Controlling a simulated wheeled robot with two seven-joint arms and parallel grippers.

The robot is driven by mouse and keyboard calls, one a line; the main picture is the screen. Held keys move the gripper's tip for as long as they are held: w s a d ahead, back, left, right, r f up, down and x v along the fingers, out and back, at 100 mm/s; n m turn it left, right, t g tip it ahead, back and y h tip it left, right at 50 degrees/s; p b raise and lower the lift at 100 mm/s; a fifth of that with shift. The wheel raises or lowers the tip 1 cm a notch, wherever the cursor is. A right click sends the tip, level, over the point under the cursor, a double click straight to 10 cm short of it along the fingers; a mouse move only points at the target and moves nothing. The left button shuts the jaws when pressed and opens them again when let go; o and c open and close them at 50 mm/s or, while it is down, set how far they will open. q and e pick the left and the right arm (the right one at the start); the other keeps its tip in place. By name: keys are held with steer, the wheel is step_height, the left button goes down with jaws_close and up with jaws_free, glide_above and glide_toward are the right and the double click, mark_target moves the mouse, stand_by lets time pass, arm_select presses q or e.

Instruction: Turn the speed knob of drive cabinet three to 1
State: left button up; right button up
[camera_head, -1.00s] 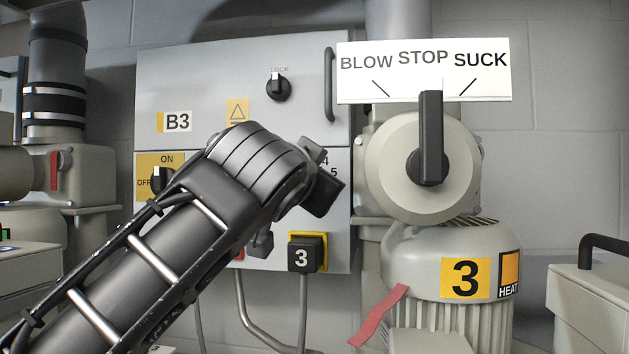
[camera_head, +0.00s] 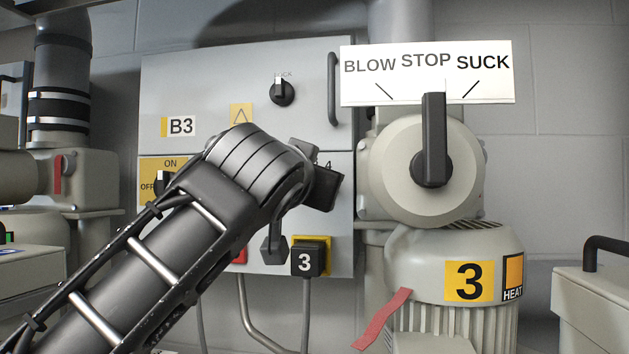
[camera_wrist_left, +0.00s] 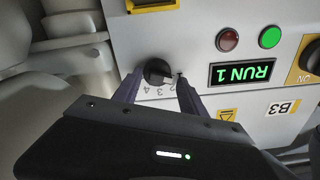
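The drive cabinet marked B3 (camera_head: 200,80) is a grey box behind my left arm. Its black speed knob (camera_wrist_left: 157,72) shows in the left wrist view, with small numerals including 2, 3 and 4 beside it; in the head view my arm hides it. My left gripper (camera_wrist_left: 158,84) is open, one finger on each side of the knob. Whether the fingers touch it cannot be told. In the head view the dark gripper body (camera_head: 322,185) shows past my wrist, its fingertips hidden. The green display (camera_wrist_left: 242,74) reads RUN 1. My right gripper is not in view.
A LOCK switch (camera_head: 282,92) and a vertical handle (camera_head: 332,88) are above on the cabinet. A black plug marked 3 (camera_head: 305,260) is below. The blower (camera_head: 465,240) with its BLOW/STOP/SUCK lever (camera_head: 433,140) stands close on the right.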

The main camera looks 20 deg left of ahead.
arm_select(q)
steer(key=shift+o, duration=0.6)
steer(key=shift+s+a, duration=0.1)
steer(key=shift+a, duration=0.1)
steer(key=shift+d, duration=0.1)
steer(key=shift+d, duration=0.1)
steer(key=shift+s+d+f, duration=0.1)
steer(key=shift+s, duration=0.2)
steer(key=b+v, duration=0.2)
steer(key=v, duration=0.5)
